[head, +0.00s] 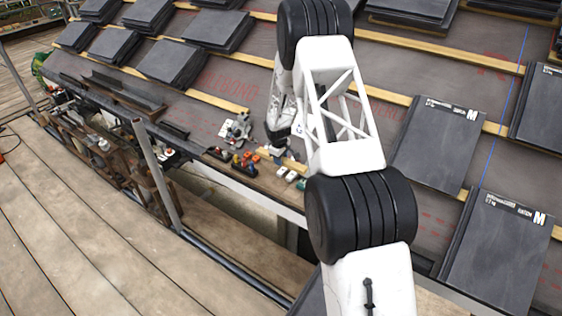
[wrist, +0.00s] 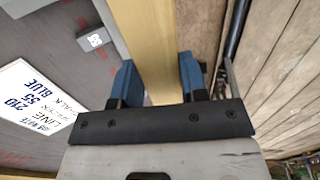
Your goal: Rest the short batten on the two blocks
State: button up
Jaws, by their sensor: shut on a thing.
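The short batten (wrist: 148,40) is a pale yellow wooden bar, running up the wrist view between the two blue fingers of my gripper (wrist: 159,82). My gripper is shut on it. In the head view, a short piece of the batten (head: 294,166) shows at the end of my arm, which hides part of that spot. Small pale blocks (head: 291,176) lie close to it on the wooden work surface. I cannot tell which are the two blocks, or whether the batten touches any of them.
A white chalk-line label (wrist: 35,95) and a small pale item (wrist: 92,40) are left of the batten in the wrist view. Coloured small items (head: 240,162) stand left of my gripper. Slate tiles (head: 437,143) lie on the roof to the right. A scaffold pole (head: 157,170) rises at left.

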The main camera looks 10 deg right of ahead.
jog(key=shift+w+d+f+t+h, duration=0.5)
jog(key=shift+w+d+t+h, duration=1.05)
jog(key=shift+w, duration=6.8)
jog(key=shift+t+h, duration=0.35)
jog(key=shift+a+f+x, duration=0.1)
jog(key=shift+a+x, duration=0.1)
jog(key=shift+x, duration=1.6)
jog(key=shift+a+f+x, duration=0.1)
jog(key=shift+a+x, duration=0.1)
jog(key=shift+x, duration=1.6)
jog(key=shift+w+d+f, duration=0.1)
jog(key=shift+f, duration=0.05)
jog(key=shift+s+a+f, duration=0.2)
jog(key=shift+a, duration=0.05)
jog(key=o, duration=1)
jog(key=shift+c, duration=0.2)
jog(key=v, duration=0.7)
